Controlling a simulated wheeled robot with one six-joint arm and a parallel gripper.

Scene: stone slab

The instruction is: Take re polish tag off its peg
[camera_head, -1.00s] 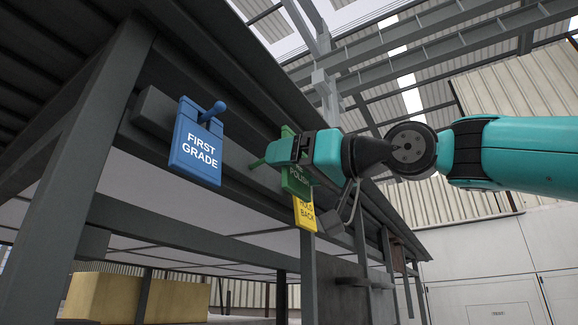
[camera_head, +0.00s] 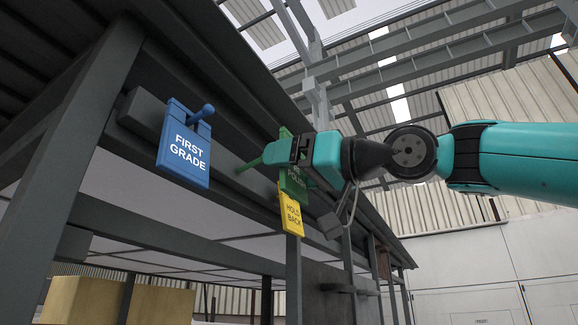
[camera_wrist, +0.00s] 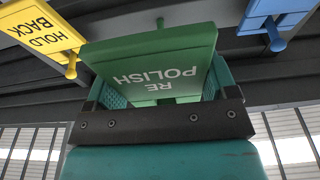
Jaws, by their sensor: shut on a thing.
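The green RE POLISH tag (camera_wrist: 155,65) is between the jaws of my gripper (camera_wrist: 160,95) in the wrist view, with its lettering upside down. In the head view my gripper (camera_head: 292,150) is shut on this tag (camera_head: 294,183) and hides part of it. A green peg (camera_wrist: 160,22) shows bare past the tag's lower edge in the wrist view. The peg (camera_head: 249,165) also sticks out to the left of my gripper in the head view. The tag appears clear of the peg, held in front of it.
A blue FIRST GRADE tag (camera_head: 184,145) hangs on its blue peg (camera_head: 202,114) to the left. A yellow HOLD BACK tag (camera_head: 290,209) hangs close below my gripper. The dark slab edge (camera_head: 215,70) runs above the tags. A table leg (camera_head: 80,160) stands at the left.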

